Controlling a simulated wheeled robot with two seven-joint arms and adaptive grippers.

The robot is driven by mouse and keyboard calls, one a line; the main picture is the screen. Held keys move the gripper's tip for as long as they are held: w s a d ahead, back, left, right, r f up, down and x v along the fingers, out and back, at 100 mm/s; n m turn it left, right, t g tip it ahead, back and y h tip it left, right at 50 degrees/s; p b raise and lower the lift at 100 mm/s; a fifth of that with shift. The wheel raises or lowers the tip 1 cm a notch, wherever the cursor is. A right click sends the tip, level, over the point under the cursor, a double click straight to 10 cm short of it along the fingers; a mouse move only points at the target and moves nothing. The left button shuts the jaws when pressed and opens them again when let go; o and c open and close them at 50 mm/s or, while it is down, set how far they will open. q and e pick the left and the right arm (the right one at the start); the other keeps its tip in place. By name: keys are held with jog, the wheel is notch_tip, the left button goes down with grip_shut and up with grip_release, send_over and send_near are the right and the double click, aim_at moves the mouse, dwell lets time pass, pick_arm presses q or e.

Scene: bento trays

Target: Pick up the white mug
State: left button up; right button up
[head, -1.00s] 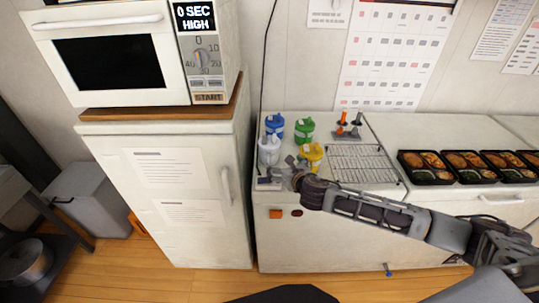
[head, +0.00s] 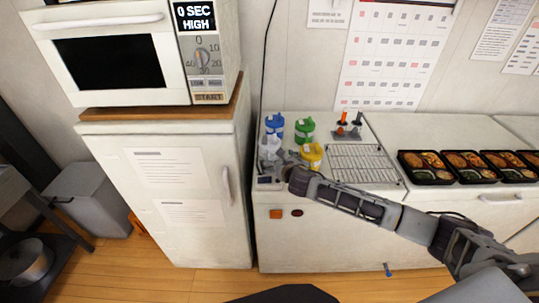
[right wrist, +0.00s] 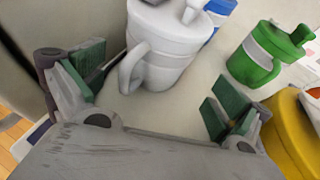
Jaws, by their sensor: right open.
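The white mug (head: 269,146) stands upright at the left end of the white counter, and my right gripper partly covers it in the head view. In the right wrist view the white mug (right wrist: 170,45) has its lid on and its handle turned toward the gripper. My right gripper (head: 277,160) is open, and it also shows in the right wrist view (right wrist: 160,90). Its two green-padded fingers are spread, with the mug just beyond and between them. I see no contact with the mug. My left gripper is not in view.
A blue mug (head: 275,124) stands behind the white one, a green mug (head: 305,131) behind right and a yellow mug (head: 312,157) close on the right. A wire rack (head: 362,163) and bento trays (head: 424,167) lie further right. A fridge with a microwave (head: 110,60) stands left.

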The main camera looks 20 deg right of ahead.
aim_at(273, 157)
dwell(0.4)
jog(key=shift+a+x, duration=0.25)
jog(key=shift+x, duration=2.3)
jog(key=shift+c, duration=0.3)
jog(key=c, duration=1.4)
jog(key=shift+r, duration=0.15)
jog(key=shift+r+p, duration=0.4)
jog(key=shift+r, duration=4.5)
